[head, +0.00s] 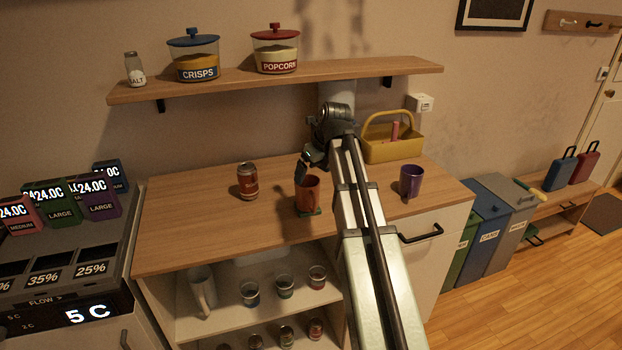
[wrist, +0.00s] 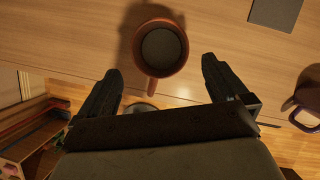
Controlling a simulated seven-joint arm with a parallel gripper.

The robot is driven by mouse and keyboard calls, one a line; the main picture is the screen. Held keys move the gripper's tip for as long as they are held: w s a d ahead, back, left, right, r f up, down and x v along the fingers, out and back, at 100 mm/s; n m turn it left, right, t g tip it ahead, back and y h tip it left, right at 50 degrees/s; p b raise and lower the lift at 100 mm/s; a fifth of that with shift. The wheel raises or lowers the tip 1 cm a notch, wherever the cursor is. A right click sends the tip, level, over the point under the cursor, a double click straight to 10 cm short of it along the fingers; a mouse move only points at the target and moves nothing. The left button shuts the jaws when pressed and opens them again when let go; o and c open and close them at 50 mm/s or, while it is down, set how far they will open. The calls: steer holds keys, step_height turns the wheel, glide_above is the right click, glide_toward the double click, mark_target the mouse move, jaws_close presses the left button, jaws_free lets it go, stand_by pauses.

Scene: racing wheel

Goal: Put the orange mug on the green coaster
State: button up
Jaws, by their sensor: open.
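The orange mug (head: 307,196) stands upright near the front of the wooden counter. My gripper (head: 303,174) is close behind the mug's upper part in the head view. In the wrist view my gripper (wrist: 161,82) is open, its fingers apart. The mug (wrist: 162,47) lies just beyond the fingertips there, with its handle pointing back between them. Neither finger visibly grips it.
A can (head: 247,181) stands left of the mug, and a purple mug (head: 410,181) stands to the right. A yellow caddy (head: 392,148) is at the back right. A shelf (head: 290,77) with jars runs above. A dark square (wrist: 275,12) lies on the counter in the wrist view.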

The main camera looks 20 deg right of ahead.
steer(key=v, duration=0.7)
steer(key=shift+f, duration=0.1)
